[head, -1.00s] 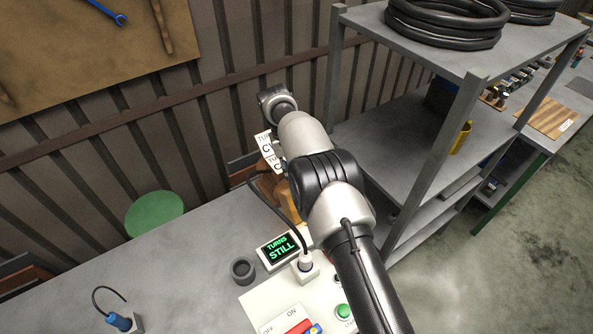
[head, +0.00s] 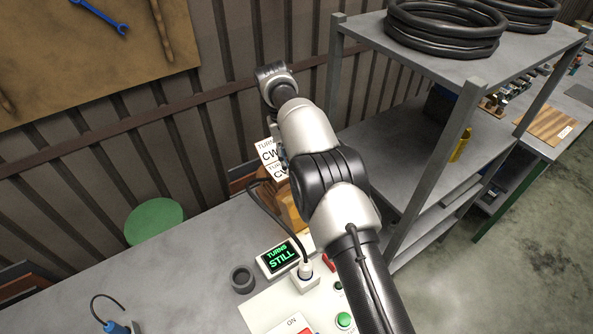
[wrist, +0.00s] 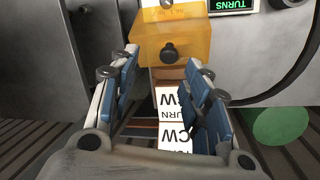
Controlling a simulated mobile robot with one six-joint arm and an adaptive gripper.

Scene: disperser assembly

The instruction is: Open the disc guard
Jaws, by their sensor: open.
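The disc guard appears to be the orange, see-through cover (wrist: 176,36) with a dark round knob (wrist: 169,52) on its face, at the top middle of the wrist view. In the head view an orange part (head: 287,204) shows beside my arm, mostly hidden. My gripper (wrist: 162,60) is open, its two blue-padded fingers pointing at the guard. The knob lies between the fingertips in the picture. I cannot tell whether either finger touches it.
White cards marked TURN and CW (head: 270,158) stand behind the orange part. A display (head: 279,256) reads TURNS STILL. A plugged cable (head: 262,207) loops near my arm. A grey shelf (head: 400,105) stands to the right. A dark ring (head: 242,279) lies on the bench.

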